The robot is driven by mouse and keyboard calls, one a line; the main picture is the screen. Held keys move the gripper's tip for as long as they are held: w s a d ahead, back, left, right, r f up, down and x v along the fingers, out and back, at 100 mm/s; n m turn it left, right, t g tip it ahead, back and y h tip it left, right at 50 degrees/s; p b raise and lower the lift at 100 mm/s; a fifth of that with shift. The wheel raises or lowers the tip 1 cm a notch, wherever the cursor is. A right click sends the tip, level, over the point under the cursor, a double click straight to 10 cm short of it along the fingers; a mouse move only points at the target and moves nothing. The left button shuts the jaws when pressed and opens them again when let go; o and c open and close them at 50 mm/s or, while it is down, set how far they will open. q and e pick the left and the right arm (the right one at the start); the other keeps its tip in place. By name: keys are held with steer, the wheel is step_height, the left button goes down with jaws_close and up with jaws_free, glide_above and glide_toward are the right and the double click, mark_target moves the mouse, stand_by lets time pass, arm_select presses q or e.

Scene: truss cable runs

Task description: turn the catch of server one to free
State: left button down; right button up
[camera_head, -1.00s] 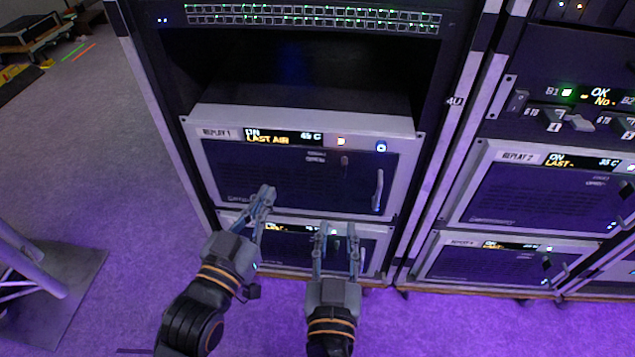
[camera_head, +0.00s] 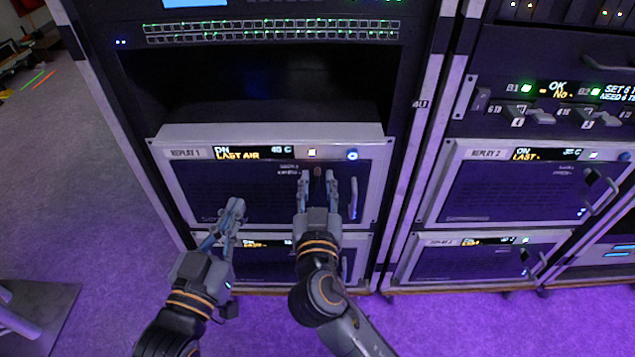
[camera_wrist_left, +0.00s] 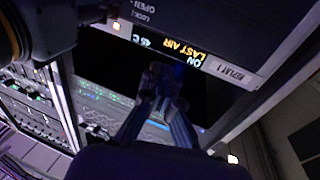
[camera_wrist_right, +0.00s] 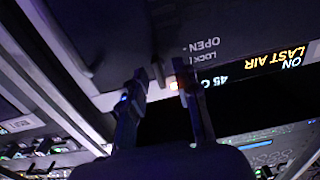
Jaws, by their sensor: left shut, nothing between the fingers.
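Server one, the unit labelled REPLAY 1 (camera_head: 230,190), is mounted in the rack with a dark front panel and a bright frame. Its small catch (camera_head: 317,172) is near the upper right of the panel, beside small LOCK and OPEN labels. My right gripper (camera_head: 317,184) is open, its fingers on either side of the catch. In the right wrist view the catch (camera_wrist_right: 158,74) shows between the fingertips; contact cannot be told. My left gripper (camera_head: 234,207) is shut and empty, in front of the panel's lower left. The left wrist view shows its closed fingers (camera_wrist_left: 164,80).
A vertical handle (camera_head: 353,198) stands just right of my right gripper. Above server one is an empty dark bay (camera_head: 255,90). Another unit (camera_head: 262,262) sits below. The rack to the right holds REPLAY 2 (camera_head: 500,190). Purple floor is clear in front.

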steer(key=shift+w, duration=0.15)
steer(key=shift+c, duration=0.5)
jaws_close()
